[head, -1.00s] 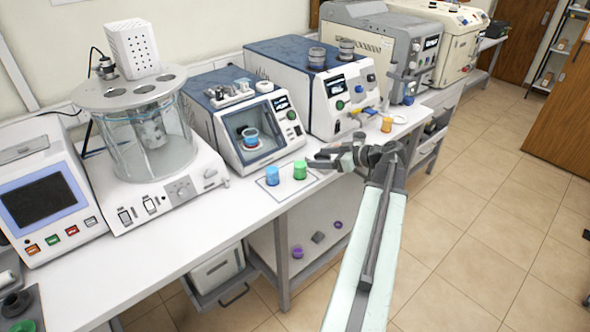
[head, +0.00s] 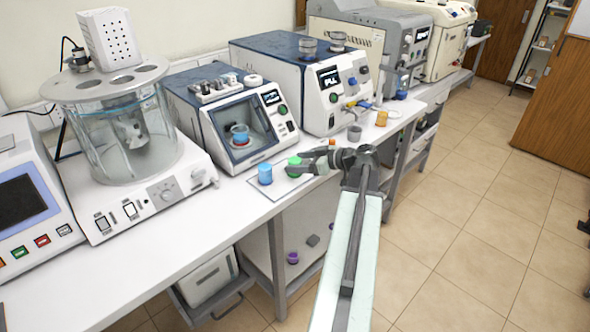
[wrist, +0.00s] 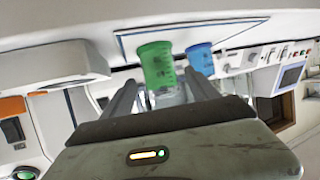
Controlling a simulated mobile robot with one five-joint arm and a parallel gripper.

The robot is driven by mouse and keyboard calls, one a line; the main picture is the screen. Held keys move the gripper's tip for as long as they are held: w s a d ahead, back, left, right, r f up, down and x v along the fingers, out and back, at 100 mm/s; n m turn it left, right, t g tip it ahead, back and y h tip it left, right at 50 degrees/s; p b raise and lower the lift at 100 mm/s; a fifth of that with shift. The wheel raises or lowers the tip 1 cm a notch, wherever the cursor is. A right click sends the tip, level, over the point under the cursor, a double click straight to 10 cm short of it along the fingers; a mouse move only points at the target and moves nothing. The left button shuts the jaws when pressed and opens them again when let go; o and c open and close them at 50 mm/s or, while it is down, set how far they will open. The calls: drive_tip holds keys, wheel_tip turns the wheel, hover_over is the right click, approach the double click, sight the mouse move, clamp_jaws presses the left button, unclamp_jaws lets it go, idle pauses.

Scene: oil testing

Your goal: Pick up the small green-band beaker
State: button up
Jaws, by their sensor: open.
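The small green-band beaker (head: 294,161) stands upright on the pale mat on the white bench, partly hidden by my gripper in the head view. My gripper (head: 296,167) reaches left from the arm's end, its fingers at the beaker. In the wrist view the picture is turned over, and the green beaker (wrist: 157,66) shows between the two open fingers (wrist: 161,78). I cannot tell whether either finger touches it. The blue beaker (head: 265,174) stands just left of it, and in the wrist view it (wrist: 200,58) shows by the right finger.
An oven-like tester (head: 241,133) with a blue-filled beaker inside stands behind the mat (head: 272,192). A grey cup (head: 354,133) and an orange beaker (head: 382,118) stand further right on the bench. A glass bath (head: 130,140) stands at left. The bench's front edge runs below my gripper.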

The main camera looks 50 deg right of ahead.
drive_tip(key=b+x, duration=0.1)
drive_tip(key=x, duration=0.3)
drive_tip(key=shift+w+a+f, duration=0.15)
drive_tip(key=shift+w+f, duration=0.05)
drive_tip(key=shift+w, duration=0.05)
drive_tip(key=shift+r, duration=0.1)
clamp_jaws()
drive_tip(key=shift+r, duration=0.1)
drive_tip(key=shift+r+p, duration=0.55)
drive_tip(key=shift+r, duration=0.1)
wheel_tip(320, 180, up, 2)
drive_tip(key=shift+r+p, duration=0.15)
drive_tip(key=shift+p, duration=1)
drive_tip(key=s+d+r+p, duration=0.1)
drive_tip(key=s+d, duration=0.9)
drive_tip(key=s, duration=0.2)
drive_tip(key=shift+d, duration=0.25)
drive_tip(key=shift+s+r, duration=0.1)
